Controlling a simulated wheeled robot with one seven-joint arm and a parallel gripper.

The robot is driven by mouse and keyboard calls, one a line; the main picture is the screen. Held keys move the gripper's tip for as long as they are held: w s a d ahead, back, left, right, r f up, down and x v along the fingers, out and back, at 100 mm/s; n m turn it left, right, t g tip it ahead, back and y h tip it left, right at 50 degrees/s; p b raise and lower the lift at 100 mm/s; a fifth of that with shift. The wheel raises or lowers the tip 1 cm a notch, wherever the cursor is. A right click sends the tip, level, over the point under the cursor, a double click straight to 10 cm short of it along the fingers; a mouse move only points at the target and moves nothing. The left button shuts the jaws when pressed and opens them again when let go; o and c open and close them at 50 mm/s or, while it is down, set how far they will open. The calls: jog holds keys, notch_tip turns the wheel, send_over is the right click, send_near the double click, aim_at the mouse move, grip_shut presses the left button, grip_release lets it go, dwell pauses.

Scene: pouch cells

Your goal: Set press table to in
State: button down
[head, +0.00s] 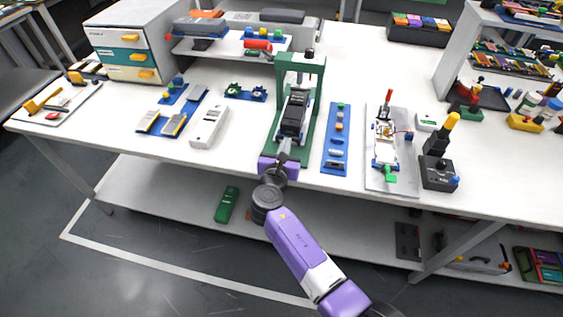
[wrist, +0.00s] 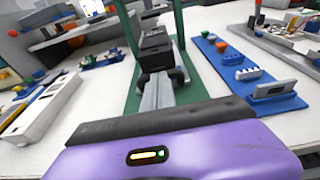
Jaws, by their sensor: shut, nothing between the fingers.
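The green press (head: 312,75) stands upright near the middle of the table, with its green base (head: 272,136) reaching towards the front edge. A black block (head: 293,115) sits low between its posts, on what looks like the press table. In the wrist view the black block (wrist: 155,40) lies straight ahead between the green posts. My gripper (head: 284,144) is shut and empty at the front of the press. Its grey fingers (wrist: 157,90) point at the front of the black part; I cannot tell whether they touch it. The fingers and wrist partly hide the front of the base.
A blue strip with small parts (head: 337,135) lies right of the press. A white case (head: 209,127) lies to its left. A tray with a fixture (head: 397,180) and a dark joystick box (head: 438,174) stand farther right. Bare table shows beside the press.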

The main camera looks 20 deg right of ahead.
aim_at(293, 119)
jog(key=b+x, duration=0.1)
jog(key=x, duration=0.2)
jog(key=r+b+x, duration=0.1)
jog(key=x, duration=0.2)
jog(key=b+x, duration=0.1)
jog(key=x, duration=0.2)
jog(key=shift+w+d+r, duration=0.3)
jog(key=shift+w+d, duration=0.1)
jog(key=shift+w+d+r, duration=0.1)
jog(key=shift+w+r, duration=0.05)
jog(key=shift+r, duration=0.15)
